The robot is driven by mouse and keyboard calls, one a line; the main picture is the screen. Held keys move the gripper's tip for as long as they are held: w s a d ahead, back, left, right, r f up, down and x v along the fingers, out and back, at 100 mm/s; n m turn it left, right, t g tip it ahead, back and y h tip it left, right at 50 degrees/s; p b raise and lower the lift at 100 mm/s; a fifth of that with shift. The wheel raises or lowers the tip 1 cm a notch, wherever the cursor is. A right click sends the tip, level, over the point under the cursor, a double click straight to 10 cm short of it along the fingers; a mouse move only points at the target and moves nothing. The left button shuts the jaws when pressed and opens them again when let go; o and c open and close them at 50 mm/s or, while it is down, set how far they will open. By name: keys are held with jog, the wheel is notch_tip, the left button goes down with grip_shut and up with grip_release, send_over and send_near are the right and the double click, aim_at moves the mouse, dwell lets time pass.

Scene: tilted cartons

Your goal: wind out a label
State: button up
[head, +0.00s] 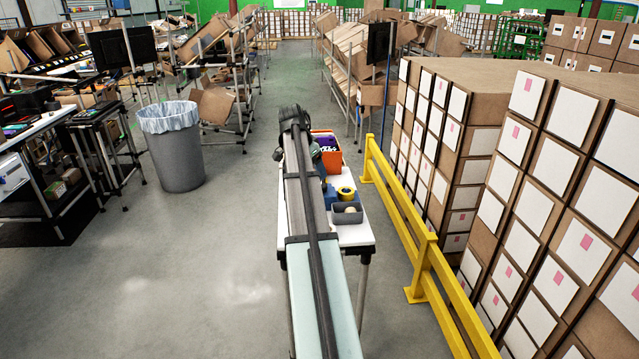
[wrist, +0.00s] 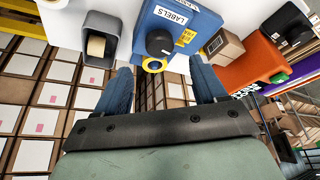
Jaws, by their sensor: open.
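A blue label dispenser (wrist: 178,20) marked LABELS fills the top middle of the wrist view, with a black round knob (wrist: 160,42) and a yellow ring (wrist: 154,64) on its near side. In the head view the blue dispenser (head: 330,196) and its yellow part (head: 346,193) show on the white table, partly behind my arm. My gripper (wrist: 160,68) is open and empty. Its two blue fingers point toward the dispenser, one on each side of the yellow ring in the picture. I cannot tell how far apart they are, and no loose label is clear.
A grey bin (wrist: 119,29) with a tan roll (wrist: 97,45) stands left of the dispenser in the wrist view. A small carton (wrist: 224,45) and an orange bin (wrist: 255,72) are right. A yellow rail (head: 425,250) and stacked cartons (head: 540,200) stand beside the white table (head: 350,235).

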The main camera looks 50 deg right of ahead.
jog(key=shift+x, duration=3.5)
jog(key=shift+c, duration=0.2)
jog(key=c, duration=1)
jog(key=shift+a+n, duration=0.1)
jog(key=shift+n, duration=0.3)
jog(key=n+t, duration=0.1)
jog(key=n, duration=0.1)
jog(key=shift+s+n, duration=0.1)
jog(key=shift+n, duration=0.3)
jog(key=shift+s+n+t+y, duration=0.15)
jog(key=shift+n+t, duration=0.3)
jog(key=shift+n, duration=0.55)
jog(key=shift+w+n+t+y, duration=0.1)
jog(key=shift+n+t+y, duration=0.25)
jog(key=shift+n, duration=0.65)
